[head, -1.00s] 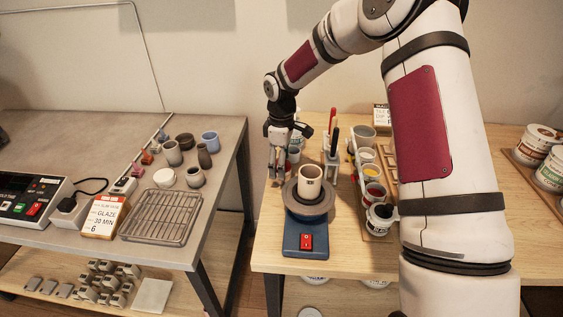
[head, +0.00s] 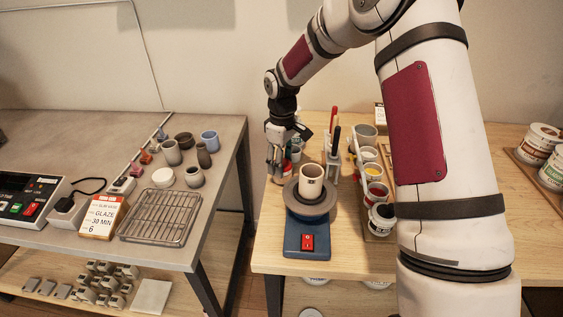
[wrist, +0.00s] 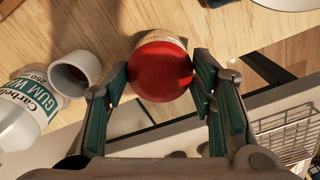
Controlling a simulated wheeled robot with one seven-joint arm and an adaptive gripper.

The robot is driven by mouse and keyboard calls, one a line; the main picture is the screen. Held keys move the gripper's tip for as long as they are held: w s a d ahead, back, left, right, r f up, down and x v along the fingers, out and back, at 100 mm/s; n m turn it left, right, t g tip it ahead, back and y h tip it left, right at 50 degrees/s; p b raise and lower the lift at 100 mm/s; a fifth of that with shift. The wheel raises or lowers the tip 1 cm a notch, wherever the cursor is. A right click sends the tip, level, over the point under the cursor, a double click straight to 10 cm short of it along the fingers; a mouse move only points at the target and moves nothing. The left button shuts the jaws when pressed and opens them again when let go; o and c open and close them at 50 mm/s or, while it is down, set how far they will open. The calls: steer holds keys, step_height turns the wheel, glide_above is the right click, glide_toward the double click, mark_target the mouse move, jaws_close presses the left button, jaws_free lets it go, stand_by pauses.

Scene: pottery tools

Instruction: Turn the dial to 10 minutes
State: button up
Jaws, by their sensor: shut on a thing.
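A round thing with a smooth red top (wrist: 161,70) and a pale side stands on the wooden table; it looks like the dial. In the wrist view it sits between the two fingers of my gripper (wrist: 160,76), which are closed against its sides. In the head view my gripper (head: 277,163) points down at the table's left part, behind the pottery wheel, with a bit of the red thing (head: 287,168) showing beside the fingers. I can read no minute marks or pointer on it.
A blue wheel base (head: 306,238) with a red switch and a cup (head: 311,181) stands just in front. A tool holder (head: 331,165) and glaze pots (head: 375,193) are to the right. A white bottle (wrist: 22,112) and a small cup (wrist: 75,73) lie close in the wrist view.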

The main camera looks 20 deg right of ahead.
steer(key=m+b, duration=0.1)
steer(key=m, duration=0.3)
steer(key=shift+m, duration=0.3)
steer(key=shift+m+b, duration=0.55)
steer(key=shift+m, duration=1.45)
steer(key=o, duration=1.1)
steer(key=shift+o, duration=0.2)
step_height(320, 180, up, 12)
